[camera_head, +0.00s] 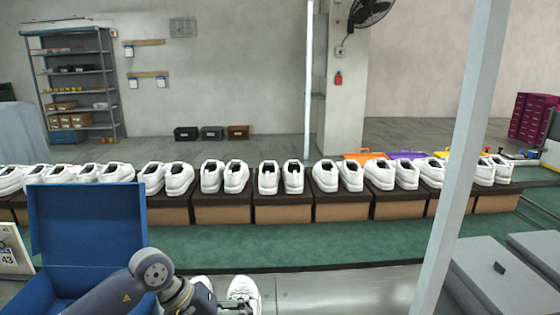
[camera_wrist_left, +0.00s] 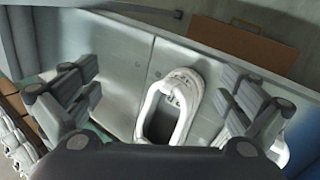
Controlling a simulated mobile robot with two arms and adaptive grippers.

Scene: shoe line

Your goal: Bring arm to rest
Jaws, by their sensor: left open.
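My left arm comes in from the lower left in the head view. My left gripper (camera_wrist_left: 160,100) is open and empty in the left wrist view, its fingers wide apart. A white shoe (camera_wrist_left: 183,82) shows between the fingers on a grey surface below; whether they touch it cannot be told. A second white shoe is partly hidden behind the right finger. In the head view two white shoes, one of them here (camera_head: 243,291), lie at the bottom edge beside my arm, partly cut off. My right gripper is not in view.
An open blue box (camera_head: 85,228) stands at the left behind my arm. A row of white shoes on brown boxes (camera_head: 283,208) lines the green conveyor (camera_head: 300,250). A grey post (camera_head: 462,170) rises at right, near grey lidded boxes (camera_head: 500,275).

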